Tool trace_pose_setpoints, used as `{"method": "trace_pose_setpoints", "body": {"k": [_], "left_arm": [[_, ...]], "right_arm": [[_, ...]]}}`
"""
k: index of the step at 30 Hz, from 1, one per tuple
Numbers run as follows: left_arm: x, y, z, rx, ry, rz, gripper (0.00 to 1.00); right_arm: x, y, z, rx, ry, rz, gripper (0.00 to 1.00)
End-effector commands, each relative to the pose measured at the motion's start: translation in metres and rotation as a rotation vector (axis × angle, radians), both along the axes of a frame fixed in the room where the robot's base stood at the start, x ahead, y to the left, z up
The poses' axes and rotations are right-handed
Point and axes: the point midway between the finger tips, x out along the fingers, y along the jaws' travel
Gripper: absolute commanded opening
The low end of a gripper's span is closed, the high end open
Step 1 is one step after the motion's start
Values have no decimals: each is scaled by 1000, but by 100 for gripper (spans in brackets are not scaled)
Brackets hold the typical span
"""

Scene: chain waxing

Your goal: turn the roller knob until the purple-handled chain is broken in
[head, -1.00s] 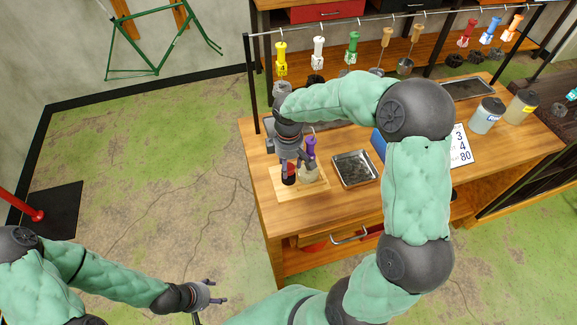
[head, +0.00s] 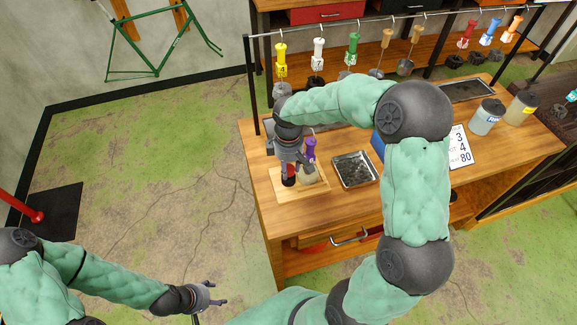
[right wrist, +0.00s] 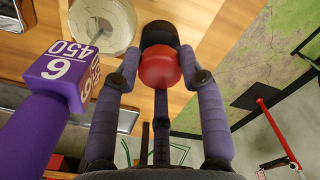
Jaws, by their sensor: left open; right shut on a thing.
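The roller knob has a red top (right wrist: 160,67) on a dark base and stands on a light wooden board (head: 312,189). My right gripper (right wrist: 160,76) is shut on the knob, one finger on each side of it in the right wrist view. The purple handle (head: 310,148) stands right beside the gripper. In the right wrist view the handle's block (right wrist: 66,75) reads 6 and 450. Next to the knob is a pale round roller (right wrist: 103,24); the chain itself cannot be made out. My left gripper (head: 216,296) is open and empty, low over the floor, away from the bench.
A metal tray of dark bits (head: 355,169) lies right of the board. Several coloured handles hang from a rail (head: 340,30) above the bench. Two lidded jars (head: 487,117) and a number card (head: 460,146) stand to the right.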

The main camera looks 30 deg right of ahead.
Motion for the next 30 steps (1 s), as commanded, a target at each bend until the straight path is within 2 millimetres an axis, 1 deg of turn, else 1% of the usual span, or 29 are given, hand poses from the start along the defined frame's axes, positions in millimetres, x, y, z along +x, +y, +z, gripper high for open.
{"method": "trace_pose_setpoints", "body": {"k": [8, 30], "left_arm": [[0, 0, -1, 0, 0, 0, 63], [0, 0, -11, 0, 0, 0, 63]], "right_arm": [[0, 0, -1, 0, 1, -197, 8], [0, 0, -1, 1, 1, -900, 8]]}}
